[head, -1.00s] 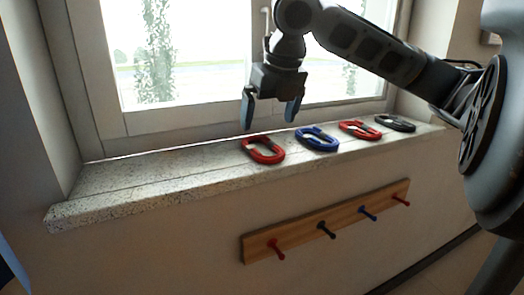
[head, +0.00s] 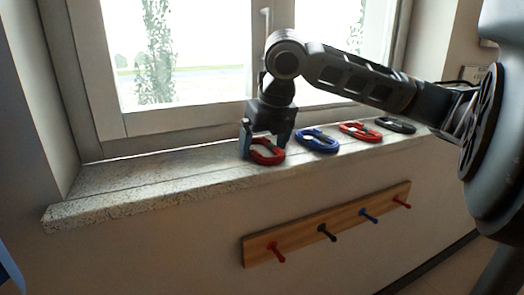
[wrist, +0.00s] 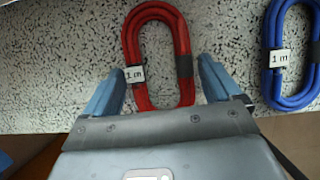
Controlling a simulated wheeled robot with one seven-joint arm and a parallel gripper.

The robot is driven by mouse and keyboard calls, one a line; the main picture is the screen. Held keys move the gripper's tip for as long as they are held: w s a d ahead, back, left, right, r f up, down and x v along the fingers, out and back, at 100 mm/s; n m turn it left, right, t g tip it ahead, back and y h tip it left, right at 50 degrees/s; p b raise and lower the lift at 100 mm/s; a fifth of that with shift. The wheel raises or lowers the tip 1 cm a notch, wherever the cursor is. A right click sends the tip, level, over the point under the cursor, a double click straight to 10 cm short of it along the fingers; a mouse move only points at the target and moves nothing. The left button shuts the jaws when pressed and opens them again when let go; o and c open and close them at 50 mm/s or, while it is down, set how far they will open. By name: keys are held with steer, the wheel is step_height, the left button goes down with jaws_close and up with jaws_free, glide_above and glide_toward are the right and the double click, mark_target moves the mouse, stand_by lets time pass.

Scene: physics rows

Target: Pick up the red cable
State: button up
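A red cable (head: 270,161) lies coiled in a flat oval on the stone windowsill, nearest the left of the row. In the wrist view the red cable (wrist: 182,40) has a white "1 m" tag on its left side and a dark band on its right. My gripper (head: 264,149) is down at this coil. In the wrist view its blue fingers are apart, one on each side of the coil's near end, and the gripper body hides part of that end. A second red cable (head: 360,131) lies further right.
A blue cable (head: 318,145) lies just right of the gripper, and a black cable (head: 396,124) at the far right. The windowsill (head: 130,187) is clear on the left. The window stands behind. A wooden peg rail (head: 300,240) with coloured pegs is on the wall below.

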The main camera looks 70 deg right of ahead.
steer(key=c, duration=0.8)
steer(key=shift+r, duration=0.2)
